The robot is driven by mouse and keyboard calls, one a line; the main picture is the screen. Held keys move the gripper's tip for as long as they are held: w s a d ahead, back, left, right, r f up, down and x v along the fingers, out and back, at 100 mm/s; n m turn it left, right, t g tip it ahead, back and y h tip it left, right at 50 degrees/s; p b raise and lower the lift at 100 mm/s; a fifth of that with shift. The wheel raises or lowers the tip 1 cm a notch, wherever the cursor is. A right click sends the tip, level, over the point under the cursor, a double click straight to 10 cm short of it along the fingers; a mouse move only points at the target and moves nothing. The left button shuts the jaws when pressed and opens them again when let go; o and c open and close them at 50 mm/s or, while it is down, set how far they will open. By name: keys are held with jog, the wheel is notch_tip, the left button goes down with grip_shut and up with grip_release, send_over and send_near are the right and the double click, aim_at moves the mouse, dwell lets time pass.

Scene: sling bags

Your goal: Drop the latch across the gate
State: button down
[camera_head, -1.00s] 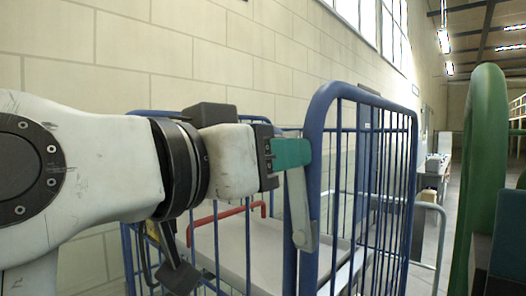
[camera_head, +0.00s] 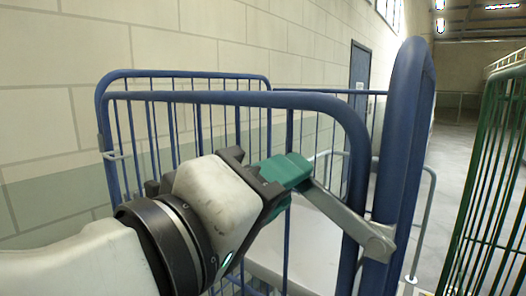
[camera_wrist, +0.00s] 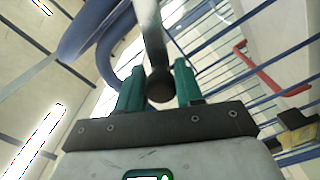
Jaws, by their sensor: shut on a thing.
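The latch (camera_head: 340,208) is a flat grey bar on a pivot at the blue post (camera_head: 402,130) of a cage trolley. It slopes up and left from the pivot, passing in front of the right upright of the blue barred gate (camera_head: 240,98). The gate's upright stands close beside the post. My gripper (camera_head: 288,172) has teal fingers shut on the latch's upper end. In the wrist view my gripper (camera_wrist: 158,88) has the latch (camera_wrist: 150,30) between its fingers, with a dark rounded end showing. The bar's gripped end is hidden in the head view.
Inside the cage is a pale shelf (camera_head: 310,235); a red rail (camera_wrist: 270,70) shows in the wrist view. A green barred cage (camera_head: 490,190) stands at right. A block wall (camera_head: 60,90) is behind; floor (camera_head: 455,150) is open between the cages.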

jog(key=n, duration=0.1)
jog(key=f+n, duration=0.1)
jog(key=f+p, duration=0.1)
jog(key=shift+w+a+n, duration=0.3)
jog(key=shift+a+n, duration=0.1)
jog(key=shift+w+a+f+n+p, duration=0.15)
jog(key=shift+f+n+p, duration=0.2)
jog(key=shift+f+n, duration=1.15)
jog(key=c, duration=0.8)
grip_release()
jog(key=b+v, duration=0.3)
jog(key=v, duration=0.8)
